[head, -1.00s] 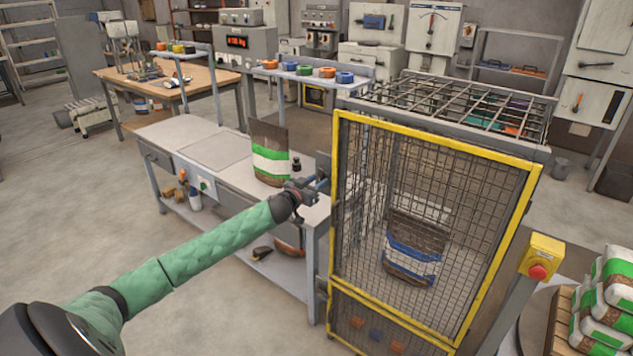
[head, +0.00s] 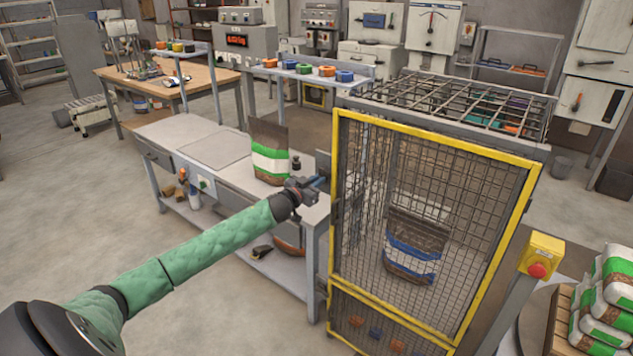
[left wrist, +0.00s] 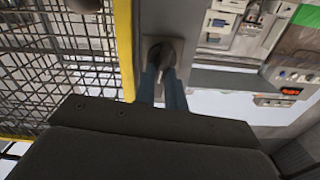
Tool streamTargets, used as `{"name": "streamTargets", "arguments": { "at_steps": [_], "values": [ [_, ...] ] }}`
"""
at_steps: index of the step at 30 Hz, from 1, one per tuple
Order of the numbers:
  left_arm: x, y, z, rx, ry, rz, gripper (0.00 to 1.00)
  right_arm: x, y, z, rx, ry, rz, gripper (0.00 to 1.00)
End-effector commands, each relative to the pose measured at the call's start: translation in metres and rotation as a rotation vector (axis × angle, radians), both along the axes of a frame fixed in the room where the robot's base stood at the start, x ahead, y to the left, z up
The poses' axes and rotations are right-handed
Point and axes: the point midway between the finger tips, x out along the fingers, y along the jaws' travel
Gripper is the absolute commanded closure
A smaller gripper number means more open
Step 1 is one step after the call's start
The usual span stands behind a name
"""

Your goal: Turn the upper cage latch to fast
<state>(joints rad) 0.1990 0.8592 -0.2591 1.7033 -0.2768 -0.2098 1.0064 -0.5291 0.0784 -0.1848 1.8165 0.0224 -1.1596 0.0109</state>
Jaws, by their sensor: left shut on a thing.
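The mesh cage has a yellow-framed door (head: 435,145), which looks closed. The upper cage latch (left wrist: 162,56) is a dark knob or handle on a grey plate, just beside the yellow door edge in the left wrist view. My left gripper (left wrist: 163,88) has its two blue-grey fingers on either side of this handle and is shut on it. In the head view my left gripper (head: 320,184) is at the cage's left post, and the latch is mostly hidden behind it. I cannot read the latch's exact angle. My right gripper is not in view.
A bag with blue bands (head: 412,245) stands inside the cage. A bag with a green band (head: 269,152) stands on the grey bench (head: 215,150) beside my arm. A yellow post with a red button (head: 540,262) and stacked bags (head: 610,300) are at the right.

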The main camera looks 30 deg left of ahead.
Motion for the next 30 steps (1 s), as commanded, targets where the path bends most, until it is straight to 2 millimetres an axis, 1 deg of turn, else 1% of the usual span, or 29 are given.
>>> {"name": "streamTargets", "arguments": {
  "at_steps": [8,13,22,30],
  "values": [
    [0.000,-0.003,-0.002,0.240,-0.018,0.000,1.00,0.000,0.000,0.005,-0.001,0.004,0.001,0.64],
    [0.000,-0.005,-0.003,0.402,-0.031,0.000,1.00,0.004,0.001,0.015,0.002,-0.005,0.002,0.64],
    [-0.001,-0.007,-0.005,0.686,-0.054,-0.001,1.00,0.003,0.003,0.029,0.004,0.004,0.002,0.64],
    [-0.001,-0.009,-0.008,0.942,-0.074,-0.002,1.00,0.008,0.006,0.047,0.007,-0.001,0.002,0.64]
  ]
}}
